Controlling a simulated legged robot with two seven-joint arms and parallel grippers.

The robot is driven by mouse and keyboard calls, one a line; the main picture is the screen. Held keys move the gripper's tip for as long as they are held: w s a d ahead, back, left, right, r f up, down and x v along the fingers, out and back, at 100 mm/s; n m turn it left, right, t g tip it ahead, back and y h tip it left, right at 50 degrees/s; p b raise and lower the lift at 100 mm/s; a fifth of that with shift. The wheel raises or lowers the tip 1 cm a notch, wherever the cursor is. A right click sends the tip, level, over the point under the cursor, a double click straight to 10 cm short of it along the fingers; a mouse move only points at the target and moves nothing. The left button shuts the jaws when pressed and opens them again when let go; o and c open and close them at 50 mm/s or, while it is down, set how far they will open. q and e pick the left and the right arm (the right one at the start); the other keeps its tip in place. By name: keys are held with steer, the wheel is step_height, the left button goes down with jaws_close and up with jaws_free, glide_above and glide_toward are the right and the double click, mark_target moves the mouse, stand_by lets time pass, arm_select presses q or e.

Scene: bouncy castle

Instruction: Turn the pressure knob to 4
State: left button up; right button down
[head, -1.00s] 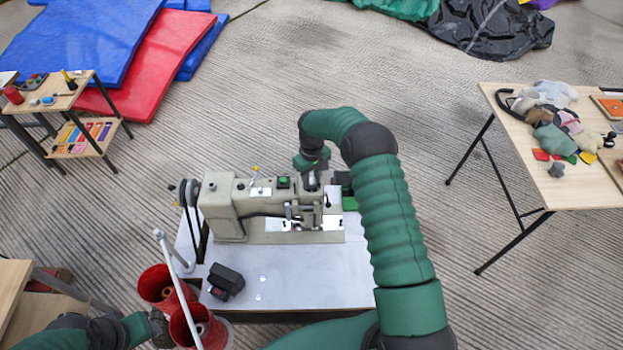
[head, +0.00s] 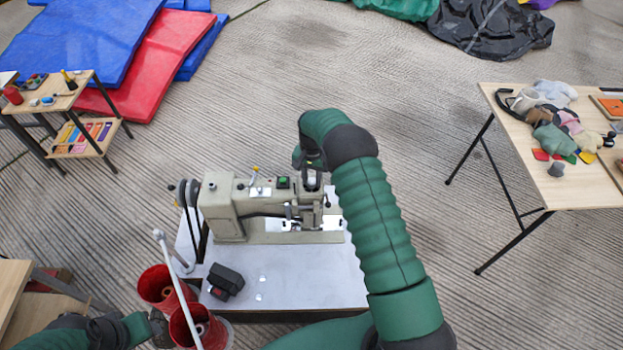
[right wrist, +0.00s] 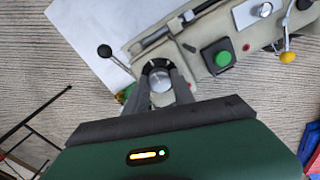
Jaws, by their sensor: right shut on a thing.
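The grey-beige sewing machine (head: 228,212) stands on a pale table. The pressure knob (right wrist: 160,80) is a round silver knob on a dark round base at the end of the machine's head, seen in the right wrist view. My right gripper (right wrist: 160,88) has its two dark fingers on either side of the knob and is shut on it. In the head view my right gripper (head: 312,181) points down at the machine's right end, and the knob is mostly hidden by it. The dial's numbers are not readable. My left gripper (head: 160,327) is low at the left, its jaws unclear.
A green button (right wrist: 222,58) and a lever with a yellow tip (right wrist: 288,57) are near the knob. A black-balled lever (right wrist: 105,51) stands on its other side. Red thread cones (head: 160,287) and a black box (head: 225,279) are at the table's left.

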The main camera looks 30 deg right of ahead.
mark_target(311, 181)
steer(key=m, duration=0.5)
steer(key=shift+w+r, duration=0.1)
steer(key=m, duration=0.6)
steer(key=shift+w+r, duration=0.1)
stand_by(0.4)
steer(key=c, duration=1.5)
jaws_free()
steer(key=o, duration=0.4)
steer(key=shift+o, duration=0.2)
step_height(311, 181, up, 16)
steer(key=shift+r+p, duration=0.25)
steer(key=shift+p, duration=0.05)
steer(key=shift+a, duration=0.1)
